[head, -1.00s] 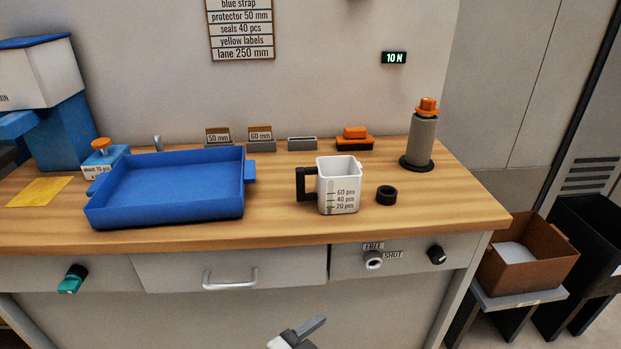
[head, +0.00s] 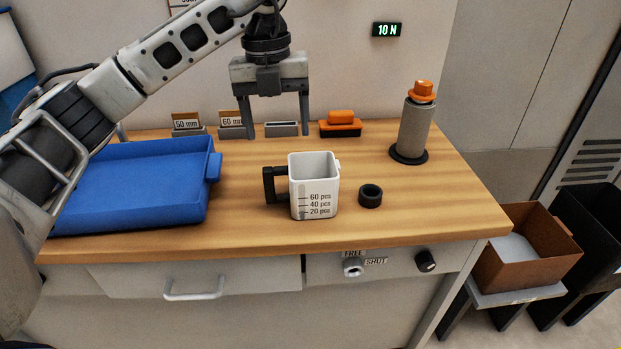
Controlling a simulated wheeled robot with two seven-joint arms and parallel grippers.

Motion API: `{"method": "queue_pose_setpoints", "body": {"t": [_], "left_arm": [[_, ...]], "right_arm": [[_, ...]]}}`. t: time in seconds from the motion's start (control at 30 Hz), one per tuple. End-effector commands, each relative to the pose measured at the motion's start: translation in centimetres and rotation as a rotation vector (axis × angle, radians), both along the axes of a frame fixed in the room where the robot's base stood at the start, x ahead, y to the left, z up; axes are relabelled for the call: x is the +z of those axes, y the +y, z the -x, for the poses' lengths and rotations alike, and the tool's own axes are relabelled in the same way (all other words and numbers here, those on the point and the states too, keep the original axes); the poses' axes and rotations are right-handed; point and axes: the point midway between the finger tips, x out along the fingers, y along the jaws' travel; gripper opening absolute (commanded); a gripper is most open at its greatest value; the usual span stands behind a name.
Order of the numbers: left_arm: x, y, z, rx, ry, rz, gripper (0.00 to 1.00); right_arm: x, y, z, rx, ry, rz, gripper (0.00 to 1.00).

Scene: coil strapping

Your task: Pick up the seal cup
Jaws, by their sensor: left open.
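The seal cup (head: 314,185) is a white square measuring cup with marks for 20, 40 and 60 pcs. It stands upright on the wooden bench (head: 260,228), with its black handle (head: 270,185) pointing left. From above, its inside looks empty. My left gripper (head: 276,130) is open and empty, fingers pointing down. In the picture it is above and slightly left of the cup, apart from it. My right gripper is not in view.
A black ring (head: 370,196) lies just right of the cup. A blue tray (head: 140,215) is on the left. Small label holders (head: 186,125), an orange-topped block (head: 340,125) and a grey cylinder with an orange top (head: 413,130) stand at the back. The bench front right is clear.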

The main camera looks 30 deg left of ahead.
Motion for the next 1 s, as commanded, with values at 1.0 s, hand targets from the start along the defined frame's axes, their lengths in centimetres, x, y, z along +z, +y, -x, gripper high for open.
{"method": "queue_pose_setpoints", "body": {"t": [1.0], "left_arm": [[-12.4,1.3,-0.3,0.055,0.003,-0.066,0.71]], "right_arm": [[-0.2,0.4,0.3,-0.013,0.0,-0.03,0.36]]}}
